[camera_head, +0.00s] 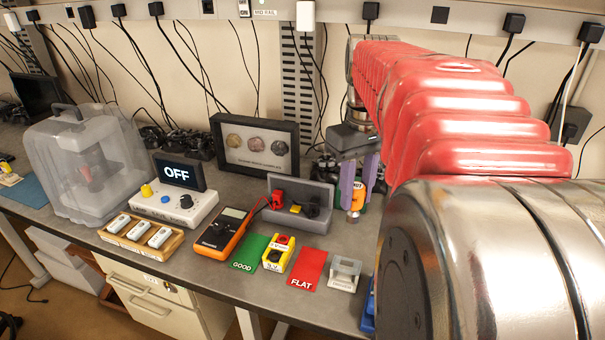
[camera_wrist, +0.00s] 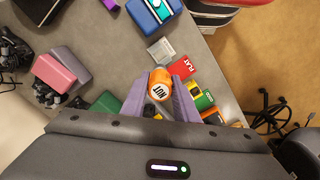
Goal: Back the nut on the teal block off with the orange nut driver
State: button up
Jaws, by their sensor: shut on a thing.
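My gripper (camera_head: 357,185) is shut on the orange nut driver (camera_head: 358,198) and holds it upright above the bench. The driver's metal end points down over the bench in the head view. In the wrist view my gripper (camera_wrist: 172,92) has its purple fingers on both sides of the driver (camera_wrist: 159,82), whose NUT label shows. A greenish block-like thing (camera_wrist: 104,103) shows left of the fingers in the wrist view, partly hidden by the gripper body. My arm hides much of the right bench in the head view.
A grey stand (camera_head: 345,273) and a red FLAT card (camera_head: 307,269) lie in front of the gripper. A yellow button box (camera_head: 278,253), green GOOD card (camera_head: 249,252), multimeter (camera_head: 222,233) and grey tray (camera_head: 315,218) are to the left. A blue box (camera_wrist: 153,14) shows in the wrist view.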

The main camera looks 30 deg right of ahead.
jog(key=o, duration=0.5)
jog(key=c, duration=0.4)
jog(key=shift+r, duration=1.75)
jog(key=shift+f, duration=0.1)
